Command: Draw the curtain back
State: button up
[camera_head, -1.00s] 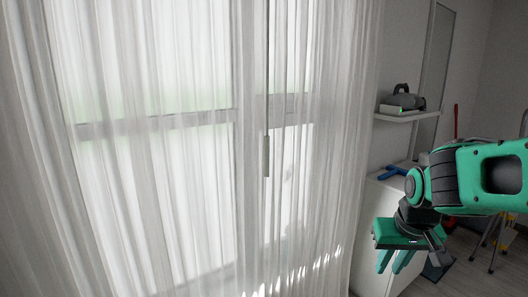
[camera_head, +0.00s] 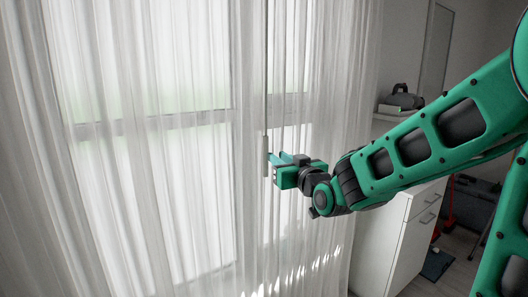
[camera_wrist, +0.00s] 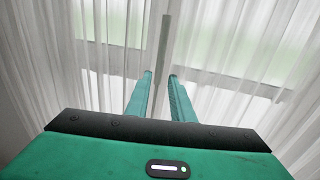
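A sheer white curtain (camera_head: 180,190) hangs in front of a bright window and covers it. A thin grey pull rod (camera_head: 265,155) with a thicker lower handle hangs along the curtain's middle. My gripper (camera_head: 274,158) is at this handle, with its fingers pointing at the curtain. In the wrist view the two green fingers (camera_wrist: 160,85) are apart, and the rod (camera_wrist: 164,45) stands upright between or just beyond their tips. I cannot tell whether the fingers touch it. The curtain (camera_wrist: 65,75) fills the background there.
A white cabinet (camera_head: 395,240) with drawers stands right of the curtain, below my arm. A shelf above it holds a dark grey object (camera_head: 403,97). A red item (camera_head: 437,232) stands on the floor farther right.

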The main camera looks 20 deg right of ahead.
aim_at(267, 149)
jog(key=w, duration=0.7)
jog(key=w+a, duration=0.1)
jog(key=w, duration=0.2)
jog(key=shift+w+a, duration=0.1)
jog(key=shift+w, duration=0.1)
grip_shut()
